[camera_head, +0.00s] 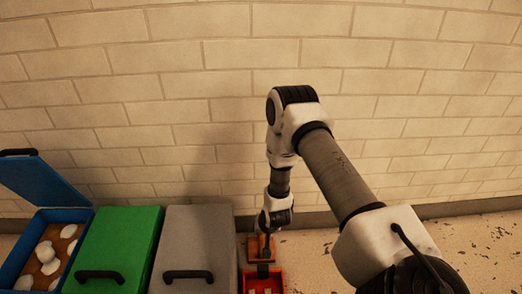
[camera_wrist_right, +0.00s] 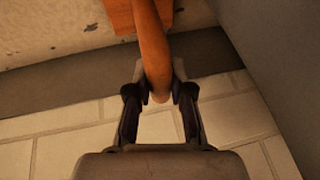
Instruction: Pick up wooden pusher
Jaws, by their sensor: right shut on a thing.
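The wooden pusher shows in the right wrist view as an orange-brown round handle (camera_wrist_right: 152,45) that runs up to a flatter wooden part at the top edge. My right gripper (camera_wrist_right: 158,78) is shut on the handle near its rounded end, one finger on each side. In the head view my right arm reaches down by the wall, and the right gripper (camera_head: 264,240) is small and dark there. Orange-brown wood of the pusher (camera_head: 254,248) shows around it, partly hidden by the gripper. My left gripper is not in view.
A red tray (camera_head: 280,275) with pale pieces sits just in front of the pusher. To the left stand a grey lidded bin (camera_head: 196,240), a green lidded bin (camera_head: 118,240) and an open blue bin (camera_head: 15,270) holding white things. A brick wall (camera_head: 200,120) closes the back. Speckled floor (camera_head: 480,235) lies clear at right.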

